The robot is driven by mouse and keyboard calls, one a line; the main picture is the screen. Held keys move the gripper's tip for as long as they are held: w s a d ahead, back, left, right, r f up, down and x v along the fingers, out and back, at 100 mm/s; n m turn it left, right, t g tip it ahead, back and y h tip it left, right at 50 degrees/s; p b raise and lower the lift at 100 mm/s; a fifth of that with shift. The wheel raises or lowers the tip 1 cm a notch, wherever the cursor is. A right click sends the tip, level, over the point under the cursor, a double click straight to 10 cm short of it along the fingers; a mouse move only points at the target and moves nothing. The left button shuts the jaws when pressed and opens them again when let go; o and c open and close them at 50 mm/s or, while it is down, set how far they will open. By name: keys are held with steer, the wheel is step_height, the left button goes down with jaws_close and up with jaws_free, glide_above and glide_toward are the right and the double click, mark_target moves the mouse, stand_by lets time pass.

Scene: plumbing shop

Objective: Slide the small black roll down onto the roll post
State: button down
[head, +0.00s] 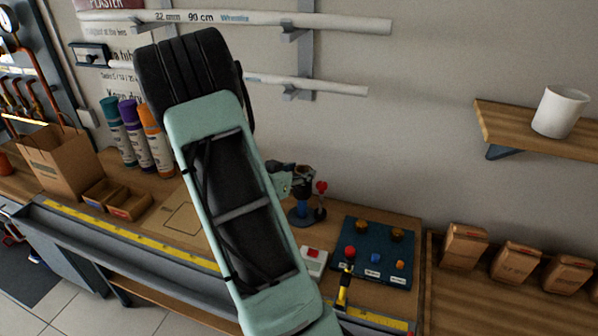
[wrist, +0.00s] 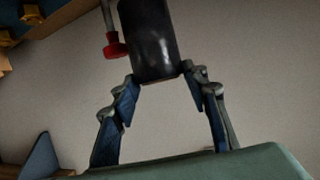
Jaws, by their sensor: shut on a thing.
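The small black roll (wrist: 150,38) is between the two fingertips of my gripper (wrist: 160,80) in the wrist view. The fingers are shut on its near end. In the head view the roll (head: 303,186) is upright, with a brown top showing, in line above the blue foot of the roll post (head: 300,217). My gripper (head: 284,181) reaches it from the left, partly hidden by my arm. I cannot tell whether the roll is around the post or only over it.
A red knob on a thin rod (wrist: 113,46) stands close beside the roll; the knob (head: 321,187) also shows in the head view. A dark blue board (head: 352,272) with coloured knobs lies to the right. A white box with a red button (head: 313,262) is in front.

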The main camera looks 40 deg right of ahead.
mark_target(297, 193)
steer(key=shift+f+b, duration=2.9)
steer(key=shift+f, duration=1)
steer(key=c, duration=1)
jaws_free()
steer(key=shift+c, duration=0.2)
steer(key=v, duration=1.2)
